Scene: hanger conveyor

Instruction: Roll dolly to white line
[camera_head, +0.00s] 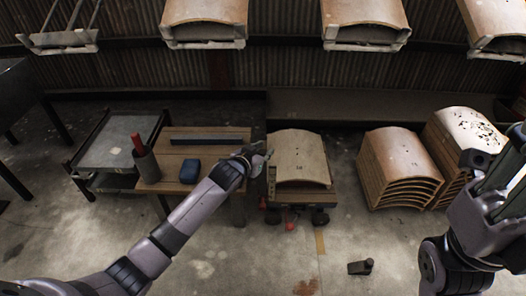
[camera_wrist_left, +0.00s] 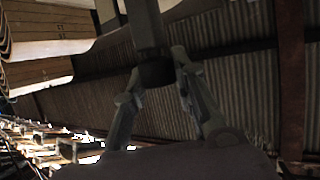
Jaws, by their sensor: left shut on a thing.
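The dolly (camera_head: 326,197) is a low dark cart on small dark wheels, right of the wooden table. It carries a curved light wood panel (camera_head: 300,155). My left gripper (camera_head: 258,160) is at the dolly's left side, beside the panel. In the left wrist view, my left gripper (camera_wrist_left: 160,95) is shut on a dark upright post (camera_wrist_left: 148,30), which looks like the dolly's handle.
Stacked curved panels (camera_head: 400,165) stand right. A small dark object (camera_head: 360,267) lies on the otherwise open front floor.

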